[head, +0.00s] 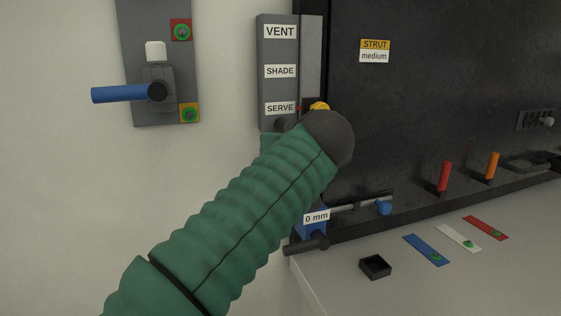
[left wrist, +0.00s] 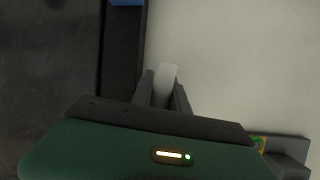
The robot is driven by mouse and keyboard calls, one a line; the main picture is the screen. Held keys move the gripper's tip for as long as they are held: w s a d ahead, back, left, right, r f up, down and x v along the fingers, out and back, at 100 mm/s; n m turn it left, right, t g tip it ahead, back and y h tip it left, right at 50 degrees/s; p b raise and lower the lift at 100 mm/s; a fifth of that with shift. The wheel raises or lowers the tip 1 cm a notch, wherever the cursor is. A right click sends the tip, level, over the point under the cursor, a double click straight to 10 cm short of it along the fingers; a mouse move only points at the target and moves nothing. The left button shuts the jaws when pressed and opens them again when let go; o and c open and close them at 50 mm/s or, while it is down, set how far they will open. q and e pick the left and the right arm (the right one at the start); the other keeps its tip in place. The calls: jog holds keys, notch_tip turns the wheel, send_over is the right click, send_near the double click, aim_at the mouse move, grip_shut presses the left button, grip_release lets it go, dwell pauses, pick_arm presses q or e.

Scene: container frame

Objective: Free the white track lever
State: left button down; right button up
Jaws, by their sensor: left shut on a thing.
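My left arm comes in from the lower left in the head view and ends over the left edge of the dark panel, just below the SERVE label. Its fingers are hidden there behind the wrist. In the left wrist view my left gripper (left wrist: 164,84) is shut on a pale white piece, which looks like the white lever (left wrist: 166,72). The piece sticks out a little past the fingertips. Its base and the track around it are hidden. My right gripper is in neither view.
A grey label board (head: 279,52) stands beside the dark panel (head: 430,90). Red (head: 444,177) and orange (head: 492,166) handles stand at the panel's foot. A blue handle (head: 120,94) juts from the left wall plate. A small black tray (head: 375,267) and coloured strips lie on the bench.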

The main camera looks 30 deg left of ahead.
pick_arm(q)
jog(key=shift+d+f, duration=0.1)
jog(key=shift+f, duration=0.3)
jog(key=c, duration=1.3)
grip_release()
jog(key=shift+w+r, duration=0.1)
jog(key=shift+r, duration=0.15)
jog(key=v, duration=1.6)
jog(key=shift+s+d+r, duration=0.2)
jog(key=shift+r, duration=0.05)
